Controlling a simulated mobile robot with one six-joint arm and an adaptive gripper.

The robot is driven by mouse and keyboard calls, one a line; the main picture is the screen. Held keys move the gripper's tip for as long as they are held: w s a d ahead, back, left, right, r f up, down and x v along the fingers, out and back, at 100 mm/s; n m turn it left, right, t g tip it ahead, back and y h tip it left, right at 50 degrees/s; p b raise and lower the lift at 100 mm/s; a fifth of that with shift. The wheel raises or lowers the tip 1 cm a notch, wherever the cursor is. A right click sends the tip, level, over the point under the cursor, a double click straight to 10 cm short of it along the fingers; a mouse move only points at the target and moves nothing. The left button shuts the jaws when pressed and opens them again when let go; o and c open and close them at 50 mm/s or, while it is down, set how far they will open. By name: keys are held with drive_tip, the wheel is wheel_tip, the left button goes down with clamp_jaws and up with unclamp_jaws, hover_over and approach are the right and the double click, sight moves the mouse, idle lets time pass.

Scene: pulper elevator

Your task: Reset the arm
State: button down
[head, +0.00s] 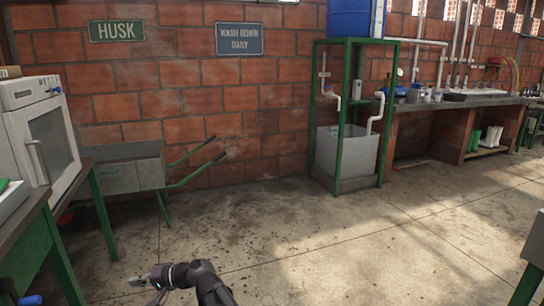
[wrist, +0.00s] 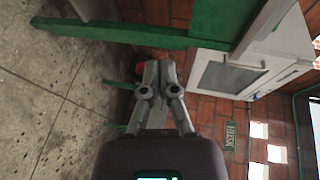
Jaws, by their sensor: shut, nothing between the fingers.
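My gripper (head: 136,283) shows at the bottom of the head view, on my dark arm, over the bare concrete floor. It points left in that view. In the wrist view my gripper (wrist: 150,66) is shut, its two grey fingers together with nothing between them. The wrist view is turned on its side. It shows the white oven-like cabinet (wrist: 250,72) and a green table frame (wrist: 110,35) beyond the fingers. My gripper appears clear of everything around it.
A white cabinet (head: 45,140) stands on a green-legged table (head: 40,225) at left. A grey husk barrow (head: 125,170) with green handles is by the brick wall. A green stand (head: 343,120) holds a blue tank (head: 348,18). The middle floor (head: 330,245) is clear.

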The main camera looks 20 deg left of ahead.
drive_tip(key=w+d+f+t+h+p, duration=0.1)
drive_tip(key=w+d+f+h, duration=0.3)
drive_tip(key=d, duration=0.8)
drive_tip(key=w+d+f+t+h, duration=0.15)
drive_tip(key=w+d, duration=0.35)
drive_tip(key=d, duration=0.6)
drive_tip(key=w+d+f+t+h+p, duration=0.1)
drive_tip(key=w+d+f+t+h, duration=0.3)
drive_tip(key=d, duration=0.8)
drive_tip(key=s+d+f+m+g+h+p, duration=0.1)
drive_tip(key=s+d+m+h, duration=0.15)
drive_tip(key=d, duration=1.45)
drive_tip(key=s+d+f+m+g+h, duration=0.1)
drive_tip(key=d+m+h, duration=0.15)
drive_tip(key=d, duration=1.45)
wheel_tip(320, 180, up, 38)
drive_tip(key=p, duration=3.8)
drive_tip(key=shift+r+n, duration=0.2)
drive_tip(key=shift+n, duration=0.2)
